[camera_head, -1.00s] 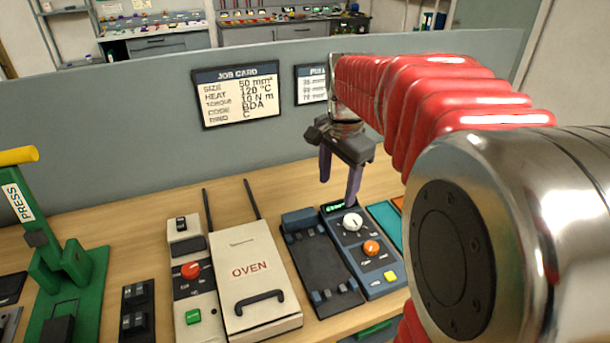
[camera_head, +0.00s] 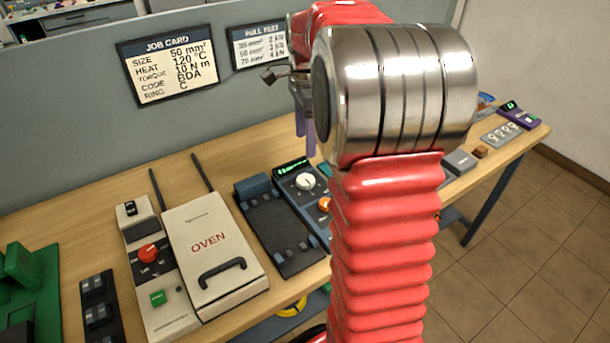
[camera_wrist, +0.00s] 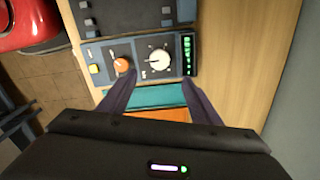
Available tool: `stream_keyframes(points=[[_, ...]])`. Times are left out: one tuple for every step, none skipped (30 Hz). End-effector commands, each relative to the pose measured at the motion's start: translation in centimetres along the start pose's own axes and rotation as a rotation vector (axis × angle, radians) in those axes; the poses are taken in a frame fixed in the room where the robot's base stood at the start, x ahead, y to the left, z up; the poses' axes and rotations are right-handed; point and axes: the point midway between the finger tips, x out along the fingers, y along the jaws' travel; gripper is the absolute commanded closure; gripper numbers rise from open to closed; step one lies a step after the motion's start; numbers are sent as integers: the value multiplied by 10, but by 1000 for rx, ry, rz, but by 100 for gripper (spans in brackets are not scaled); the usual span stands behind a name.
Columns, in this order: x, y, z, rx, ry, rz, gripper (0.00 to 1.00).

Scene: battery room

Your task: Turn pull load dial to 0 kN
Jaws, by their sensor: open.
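The pull tester's blue-grey control panel (camera_head: 290,185) stands on the bench beside its dark bed. Its white dial (camera_head: 306,181) sits below a small green-lit display (camera_head: 292,165); the dial (camera_wrist: 159,60) also shows in the wrist view. An orange knob (camera_head: 325,204) is nearer the front, partly hidden by my arm in the head view; it is clear in the wrist view (camera_wrist: 122,65). My gripper (camera_wrist: 155,85) is open and empty, its purple fingers spread above the bench on the teal-tray side of the panel. The dial lies just beyond the fingertips in the wrist view. The display digits are unreadable.
The oven (camera_head: 210,250) and its control strip stand left of the dark bed (camera_head: 279,225). A teal tray (camera_wrist: 150,96) and an orange one (camera_wrist: 160,114) lie beside the panel. A grey partition with a job card (camera_head: 170,65) and pull test card (camera_head: 258,47) rises behind.

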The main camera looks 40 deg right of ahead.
Motion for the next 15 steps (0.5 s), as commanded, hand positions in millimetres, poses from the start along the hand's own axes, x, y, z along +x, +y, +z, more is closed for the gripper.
stream_keyframes(points=[[4, 0, 0, -1, 0, 2, 42], [6, 1, 0, -1, 0, 3, 42], [10, 1, 0, -1, -1, 4, 42], [13, 1, 0, -1, 0, 3, 42], [17, 1, 0, -1, 0, 3, 42], [22, 1, 0, -1, -1, 4, 42], [26, 1, 0, -1, -1, 4, 42], [31, 1, 0, -1, -1, 4, 42], [37, 1, 0, -1, -1, 4, 42], [42, 1, 0, -1, -1, 4, 42], [47, 1, 0, -1, -1, 4, 42], [53, 1, 0, -1, -1, 5, 42], [57, 1, 0, -1, -1, 4, 42], [62, 1, 0, -1, -1, 4, 42], [68, 1, 0, -1, -1, 4, 42]])
